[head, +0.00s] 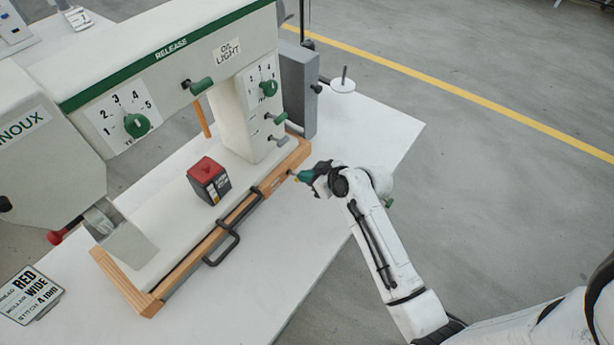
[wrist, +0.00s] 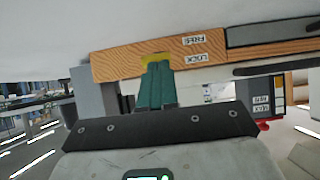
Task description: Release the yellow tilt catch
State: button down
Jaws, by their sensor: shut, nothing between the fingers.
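The yellow tilt catch (wrist: 149,59) shows in the wrist view on the front of a wooden rail (wrist: 120,63), beside the label LOCK (wrist: 195,58). A label FREE (wrist: 191,40) sits further along. My gripper (wrist: 155,72) has its teal fingers together and empty. Their tips overlap the catch in the wrist view and hide part of it; I cannot tell whether they touch it. In the head view my gripper (head: 299,177) is at the right end of the machine's wooden base (head: 285,166), where the catch is hardly visible.
The machine (head: 180,60) carries green knobs and levers. A dark box with a red top (head: 207,180) stands on its bed. A black handle (head: 222,250) juts from the wooden front edge. The white table (head: 290,260) is clear in front; a sign (head: 30,295) lies at left.

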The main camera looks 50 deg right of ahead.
jog(key=shift+s+f+b, duration=0.1)
jog(key=shift+f+b, duration=0.45)
jog(key=shift+b, duration=0.05)
jog(key=shift+s+f+b, duration=0.2)
jog(key=shift+f+b, duration=0.35)
jog(key=shift+b, duration=0.1)
jog(key=shift+f, duration=0.15)
